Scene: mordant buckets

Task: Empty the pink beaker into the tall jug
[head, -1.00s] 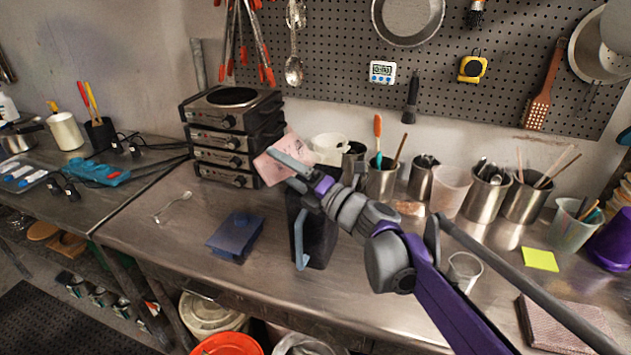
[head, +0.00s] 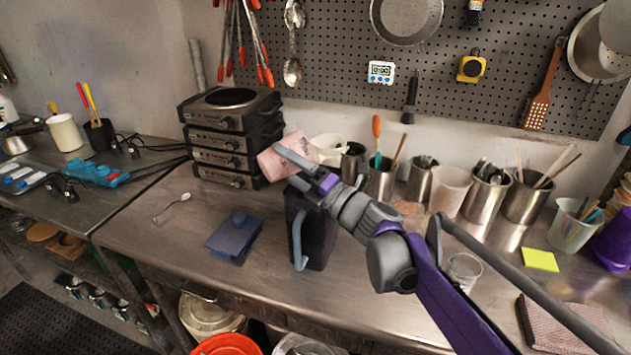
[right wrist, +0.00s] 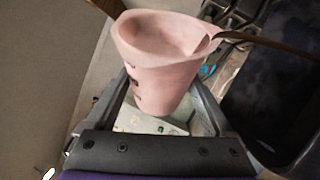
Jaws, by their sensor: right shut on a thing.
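The pink beaker (head: 286,157) is tilted, held up above the bench in front of the stacked hot plates. My right gripper (head: 312,172) is shut on it. The right wrist view shows the beaker (right wrist: 160,75) between the fingers, with its wide mouth, dark marks on its side and its spout to the right. The tall jug (head: 322,235), dark with a pale blue handle, stands on the bench just below the gripper; its top is partly hidden by my arm. A thin brown strip leads right from the spout; I cannot tell whether it is liquid. My left gripper is not in view.
Stacked hot plates (head: 232,135) stand behind and left. A blue lidded box (head: 234,238) lies left of the jug. Metal pots of tools (head: 381,180) line the back. Bench in front of the box is clear.

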